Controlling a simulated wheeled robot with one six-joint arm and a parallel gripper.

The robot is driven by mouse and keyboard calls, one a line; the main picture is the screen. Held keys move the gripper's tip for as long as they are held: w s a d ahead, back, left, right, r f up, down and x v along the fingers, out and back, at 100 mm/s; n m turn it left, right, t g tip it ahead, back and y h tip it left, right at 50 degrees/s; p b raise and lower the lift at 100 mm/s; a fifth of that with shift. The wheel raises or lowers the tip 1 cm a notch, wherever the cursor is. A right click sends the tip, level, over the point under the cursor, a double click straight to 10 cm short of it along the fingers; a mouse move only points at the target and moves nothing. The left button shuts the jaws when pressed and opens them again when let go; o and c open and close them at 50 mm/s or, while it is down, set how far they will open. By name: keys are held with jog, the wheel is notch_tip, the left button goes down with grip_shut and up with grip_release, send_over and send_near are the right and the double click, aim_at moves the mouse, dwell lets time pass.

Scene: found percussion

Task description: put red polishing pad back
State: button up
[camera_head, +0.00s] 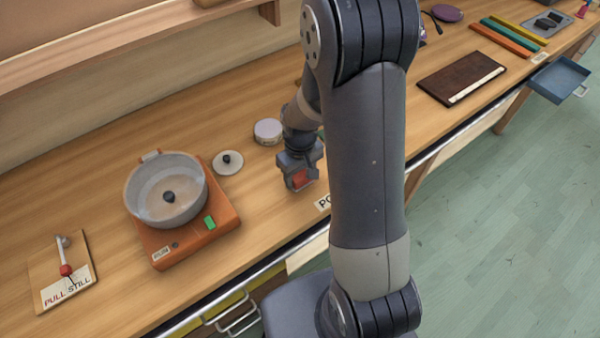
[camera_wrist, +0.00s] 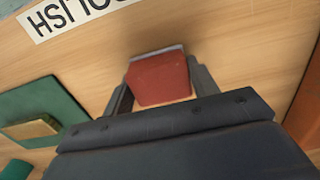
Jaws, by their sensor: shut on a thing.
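My gripper (camera_head: 300,182) is shut on the red polishing pad (camera_head: 301,178), low over the workbench (camera_head: 262,205). In the wrist view the red pad (camera_wrist: 159,80) sits between the two fingers, with a thin grey edge at its far side. I cannot tell whether the pad touches the bench. A white label (camera_wrist: 70,14) with upside-down lettering ending in "LISH" lies on the wood near the gripper. Part of the same label (camera_head: 323,203) shows in the head view, mostly hidden behind my arm. A green mat (camera_wrist: 42,108) with a brownish block on it lies left in the wrist view.
An orange base (camera_head: 190,240) with a grey pan (camera_head: 166,190) stands left of my gripper. A small lid (camera_head: 228,162) and a round tin (camera_head: 268,130) are close by. A "PULL STILL" board (camera_head: 62,280) lies at far left. A dark brown board (camera_head: 460,78) lies right of my arm.

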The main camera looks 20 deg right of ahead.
aim_at(300, 173)
jog(key=shift+f, duration=0.15)
jog(key=o, duration=1)
notch_tip(300, 173, up, 12)
jog(key=shift+r+b, duration=0.2)
jog(key=shift+b, duration=0.2)
